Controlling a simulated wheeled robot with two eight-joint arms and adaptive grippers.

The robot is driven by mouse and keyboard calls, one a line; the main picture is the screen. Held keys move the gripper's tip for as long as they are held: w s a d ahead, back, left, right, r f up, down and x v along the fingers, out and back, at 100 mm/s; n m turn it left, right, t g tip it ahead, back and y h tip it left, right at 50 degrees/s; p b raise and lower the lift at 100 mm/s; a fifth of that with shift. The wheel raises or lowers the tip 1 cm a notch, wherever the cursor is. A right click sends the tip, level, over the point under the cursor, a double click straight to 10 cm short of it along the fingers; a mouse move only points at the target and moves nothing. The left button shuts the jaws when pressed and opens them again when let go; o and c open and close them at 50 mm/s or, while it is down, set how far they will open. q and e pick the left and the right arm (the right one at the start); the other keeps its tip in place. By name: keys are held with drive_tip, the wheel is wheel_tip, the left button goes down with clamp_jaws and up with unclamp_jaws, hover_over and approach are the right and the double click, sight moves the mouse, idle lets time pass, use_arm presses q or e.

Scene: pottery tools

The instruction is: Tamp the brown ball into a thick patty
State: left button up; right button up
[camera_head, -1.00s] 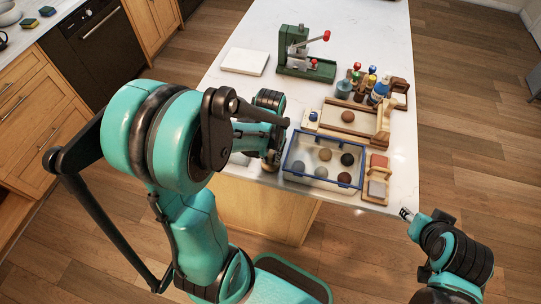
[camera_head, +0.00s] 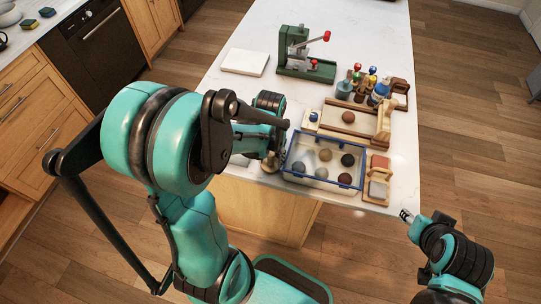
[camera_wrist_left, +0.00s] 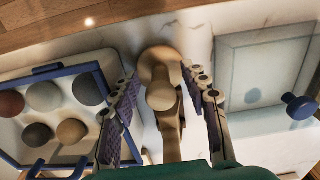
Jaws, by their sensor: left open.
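A brown ball (camera_head: 348,117) rests on a wooden board with raised edges (camera_head: 330,122) at the right of the table. A beige tool with a rounded knob (camera_wrist_left: 160,92), which looks like a tamper, stands at the table's front edge; part of it shows in the head view (camera_head: 270,164). My left gripper (camera_wrist_left: 162,98) is open, with its fingers on either side of this tool and visible gaps on both sides. In the head view my left arm hides most of that gripper. My right gripper (camera_head: 406,215) is off the table's front right corner, too small to read.
A blue-rimmed clear bin (camera_head: 297,139) with several balls stands right of the left gripper. A green press (camera_head: 306,66) and a white slab (camera_head: 245,62) are farther back. Bottles and tools (camera_head: 380,91) stand behind the board. A blue-knobbed pane (camera_wrist_left: 300,107) lies beside the tool.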

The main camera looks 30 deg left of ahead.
use_arm(q)
wheel_tip(320, 180, up, 12)
idle(0.5)
drive_tip(key=s+d+f+m+t+b, duration=0.3)
drive_tip(key=s+d+f+t+b, duration=0.2)
drive_tip(key=d+t+b, duration=0.1)
drive_tip(key=shift+d+t+b, duration=0.3)
drive_tip(key=shift+d+t, duration=0.2)
drive_tip(key=shift+t, duration=0.1)
